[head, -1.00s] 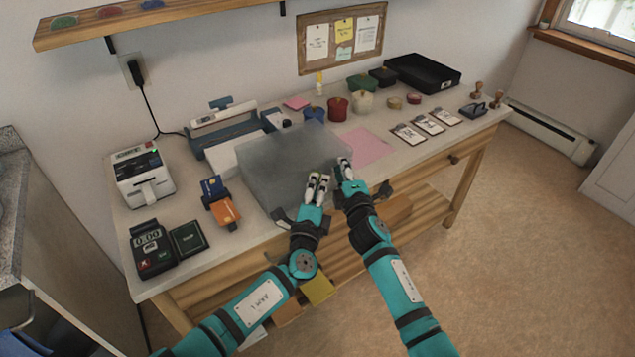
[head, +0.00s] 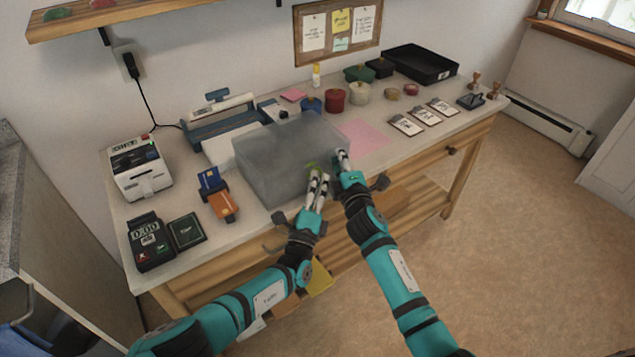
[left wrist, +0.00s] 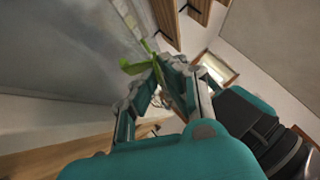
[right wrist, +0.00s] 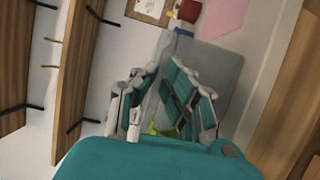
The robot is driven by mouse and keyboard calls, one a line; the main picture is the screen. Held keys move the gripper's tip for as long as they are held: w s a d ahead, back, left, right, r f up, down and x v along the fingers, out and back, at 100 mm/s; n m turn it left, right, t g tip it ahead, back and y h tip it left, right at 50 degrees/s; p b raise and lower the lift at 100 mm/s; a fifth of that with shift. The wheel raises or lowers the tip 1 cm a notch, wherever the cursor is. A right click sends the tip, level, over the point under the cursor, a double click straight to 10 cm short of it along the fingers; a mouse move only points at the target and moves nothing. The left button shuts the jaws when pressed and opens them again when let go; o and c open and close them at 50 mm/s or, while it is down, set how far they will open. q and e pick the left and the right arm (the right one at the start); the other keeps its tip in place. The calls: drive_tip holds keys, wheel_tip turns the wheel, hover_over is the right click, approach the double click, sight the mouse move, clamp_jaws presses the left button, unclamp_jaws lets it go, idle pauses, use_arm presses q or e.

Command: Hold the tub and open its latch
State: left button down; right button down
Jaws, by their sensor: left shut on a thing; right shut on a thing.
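The tub (head: 285,158) is a grey, cloudy box near the table's front edge; it fills the upper left of the left wrist view (left wrist: 60,45). Its green latch (head: 311,166) shows on the front side, just above my left fingertips. My left gripper (head: 319,178) is shut on the latch, and the green piece (left wrist: 140,66) sticks out beside the fingertips in the left wrist view. My right gripper (head: 343,159) is shut on the tub at its right front corner. The exact contact at both grips is partly hidden by the fingers.
A pink sheet (head: 364,141) lies right of the tub. An orange and blue card holder (head: 220,203) stands to its left, a blue-grey device (head: 215,118) behind. Jars, including a red one (head: 334,97), stand at the back. Clipboards (head: 407,124) lie to the right.

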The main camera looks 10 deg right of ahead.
use_arm(q)
drive_tip(key=shift+a+f, duration=0.1)
drive_tip(key=shift+f, duration=0.15)
drive_tip(key=c, duration=1.5)
unclamp_jaws()
drive_tip(key=shift+c, duration=0.2)
drive_tip(key=shift+r, duration=0.1)
drive_tip(key=v, duration=1.2)
